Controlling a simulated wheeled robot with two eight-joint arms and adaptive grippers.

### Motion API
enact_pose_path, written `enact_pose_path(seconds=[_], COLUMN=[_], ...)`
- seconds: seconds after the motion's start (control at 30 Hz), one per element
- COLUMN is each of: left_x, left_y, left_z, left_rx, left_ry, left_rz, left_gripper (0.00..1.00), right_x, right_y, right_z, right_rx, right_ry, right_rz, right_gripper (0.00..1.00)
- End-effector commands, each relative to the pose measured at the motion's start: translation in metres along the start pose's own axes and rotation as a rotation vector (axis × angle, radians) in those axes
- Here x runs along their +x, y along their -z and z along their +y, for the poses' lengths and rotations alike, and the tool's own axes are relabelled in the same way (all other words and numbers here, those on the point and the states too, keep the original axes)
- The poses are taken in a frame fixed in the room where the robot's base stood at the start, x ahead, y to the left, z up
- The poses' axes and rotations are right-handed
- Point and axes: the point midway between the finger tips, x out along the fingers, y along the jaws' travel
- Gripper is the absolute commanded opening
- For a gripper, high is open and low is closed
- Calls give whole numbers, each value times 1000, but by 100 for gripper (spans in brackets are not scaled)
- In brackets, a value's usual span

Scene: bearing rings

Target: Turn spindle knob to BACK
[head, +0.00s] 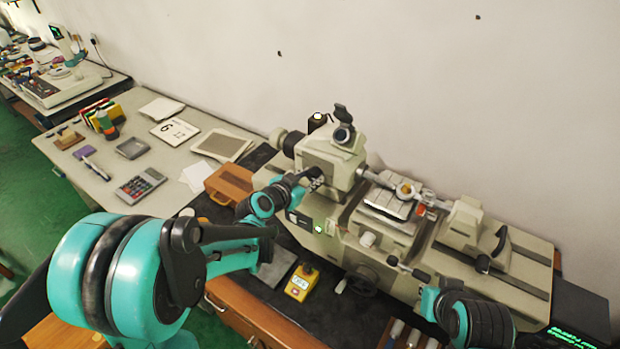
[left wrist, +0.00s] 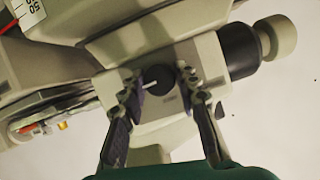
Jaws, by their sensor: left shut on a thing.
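The spindle knob (left wrist: 163,79) is a small black round knob with a white pointer line, on the pale face of the machine's headstock (head: 330,158). In the left wrist view its line points left. My left gripper (left wrist: 163,92) has one finger on each side of the knob and is shut on it. In the head view my left gripper (head: 314,180) is at the headstock's front face, and it mostly hides the knob. I cannot read any BACK label. My right gripper (head: 420,276) is small and dark near the machine's front; its fingers are unclear.
The measuring machine's bed runs right to the tailstock (head: 465,222). A handwheel (head: 364,281) sticks out in front. A yellow box (head: 300,283) stands on the dark mat, with a brown wooden box (head: 229,184) left of the machine. A calculator (head: 141,185) lies farther left.

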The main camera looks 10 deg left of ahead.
Motion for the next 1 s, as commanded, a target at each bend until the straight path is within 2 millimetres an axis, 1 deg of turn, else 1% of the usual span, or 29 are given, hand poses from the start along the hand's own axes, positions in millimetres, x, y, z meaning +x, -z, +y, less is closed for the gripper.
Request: enact_pose_path(seconds=[0.27, 1.0], left_x=[1, 2], left_y=[-2, -5], left_z=[-2, -4], left_rx=[-153, -798], left_ry=[-60, -322], left_rz=[7, 32], left_gripper=[2, 2], right_x=[9, 49], right_y=[-6, -35], right_z=[0, 0], right_rx=[0, 0], right_ry=[0, 0], right_rz=[0, 0], right_gripper=[0, 0])
